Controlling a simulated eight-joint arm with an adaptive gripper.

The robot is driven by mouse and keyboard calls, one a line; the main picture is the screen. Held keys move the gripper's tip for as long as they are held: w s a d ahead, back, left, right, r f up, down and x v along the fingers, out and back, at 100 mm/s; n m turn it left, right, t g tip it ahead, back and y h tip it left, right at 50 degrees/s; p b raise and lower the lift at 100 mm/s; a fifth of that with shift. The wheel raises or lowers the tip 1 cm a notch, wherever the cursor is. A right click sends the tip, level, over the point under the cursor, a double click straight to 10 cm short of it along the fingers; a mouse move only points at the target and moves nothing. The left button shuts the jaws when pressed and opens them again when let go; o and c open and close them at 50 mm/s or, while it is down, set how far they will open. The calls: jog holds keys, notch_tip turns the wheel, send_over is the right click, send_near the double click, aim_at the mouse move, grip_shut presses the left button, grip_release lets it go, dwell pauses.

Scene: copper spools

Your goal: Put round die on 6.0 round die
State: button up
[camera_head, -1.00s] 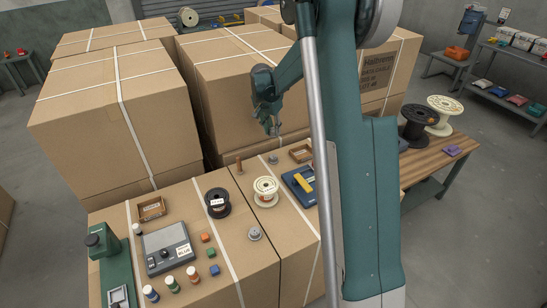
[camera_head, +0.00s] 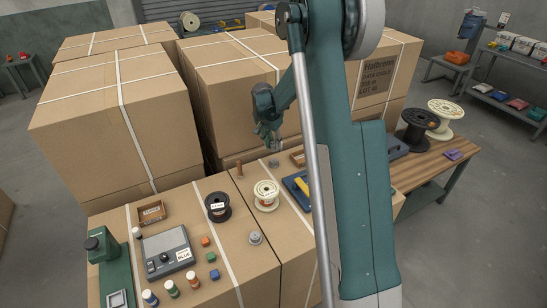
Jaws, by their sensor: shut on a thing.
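My gripper (camera_head: 268,140) hangs over the far part of the carton top, fingers pointing down. It is shut on a small greyish thing at its fingertips, too small and covered to identify surely. A small grey round die (camera_head: 273,163) stands on the carton below the fingertips, with a gap seeming to remain between. A second grey round die (camera_head: 255,238) stands nearer, in front of the white spool. The size markings on the dies are too small to read.
A copper-brown upright cylinder (camera_head: 239,169), a white spool (camera_head: 266,196) and a dark spool (camera_head: 217,207) stand nearby. A blue tray with a yellow thing (camera_head: 300,187) lies right, partly behind my arm. A scale (camera_head: 168,253) and small blocks are at left. Tall cartons (camera_head: 235,80) rise behind.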

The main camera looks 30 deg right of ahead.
aim_at(273, 145)
jog(key=shift+f, duration=1.75)
jog(key=shift+f+b, duration=0.4)
jog(key=shift+f, duration=1.5)
jog(key=shift+f, duration=0.1)
jog(key=o, duration=1)
jog(key=shift+p+v, duration=0.65)
jog(key=shift+v, duration=5.45)
